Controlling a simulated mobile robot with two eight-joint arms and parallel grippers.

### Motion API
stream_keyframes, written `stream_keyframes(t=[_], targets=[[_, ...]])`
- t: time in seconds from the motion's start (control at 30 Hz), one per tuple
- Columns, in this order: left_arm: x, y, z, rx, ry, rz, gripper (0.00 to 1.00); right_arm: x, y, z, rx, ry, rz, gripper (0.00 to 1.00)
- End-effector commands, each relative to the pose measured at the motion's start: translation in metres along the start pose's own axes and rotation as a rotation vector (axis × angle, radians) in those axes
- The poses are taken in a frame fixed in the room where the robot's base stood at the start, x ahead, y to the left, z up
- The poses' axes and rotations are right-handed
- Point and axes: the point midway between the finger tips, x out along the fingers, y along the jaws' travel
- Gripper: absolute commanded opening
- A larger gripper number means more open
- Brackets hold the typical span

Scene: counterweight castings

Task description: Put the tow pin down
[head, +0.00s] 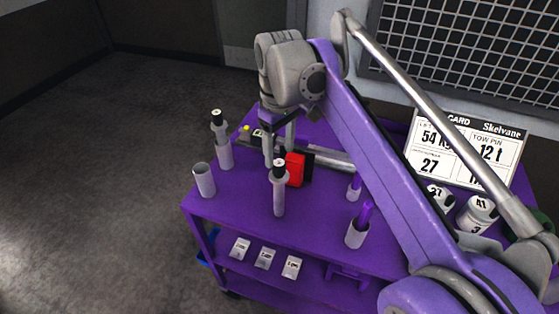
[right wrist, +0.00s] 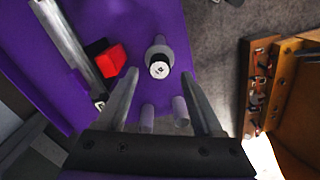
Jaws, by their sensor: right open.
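A grey pin (head: 279,195) with a black collar and pale top stands upright on the purple cart (head: 320,228). In the right wrist view this pin (right wrist: 159,62) stands just beyond the fingertips, apart from them. A similar pin (head: 218,125) stands in a grey tube (head: 224,154) at the cart's left edge. I cannot tell from markings which is the tow pin. My right gripper (head: 280,148) points down behind the nearer pin in the head view. In the right wrist view its fingers (right wrist: 157,82) are spread with nothing between them. My left gripper is out of view.
An empty grey tube (head: 204,180) stands at the left edge. A red block (head: 295,169) and a grey bar (head: 333,159) lie behind the nearer pin. Purple-handled items stand in tubes (head: 356,234) at right. A white card (head: 464,148) and numbered weights (head: 478,214) are at the back right.

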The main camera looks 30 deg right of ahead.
Motion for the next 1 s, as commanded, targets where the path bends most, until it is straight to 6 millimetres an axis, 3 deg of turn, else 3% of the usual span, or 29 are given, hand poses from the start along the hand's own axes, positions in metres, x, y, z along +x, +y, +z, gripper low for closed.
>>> stream_keyframes(t=[0.1,0.33,1.0], targets=[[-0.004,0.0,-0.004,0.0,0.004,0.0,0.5,-0.028,0.0,0.0,0.0,0.001,0.0,0.68],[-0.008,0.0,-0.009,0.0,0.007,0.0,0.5,-0.06,0.0,0.0,0.0,0.001,0.0,0.68],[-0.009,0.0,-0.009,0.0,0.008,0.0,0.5,-0.066,0.0,0.0,0.0,0.0,0.0,0.68]])
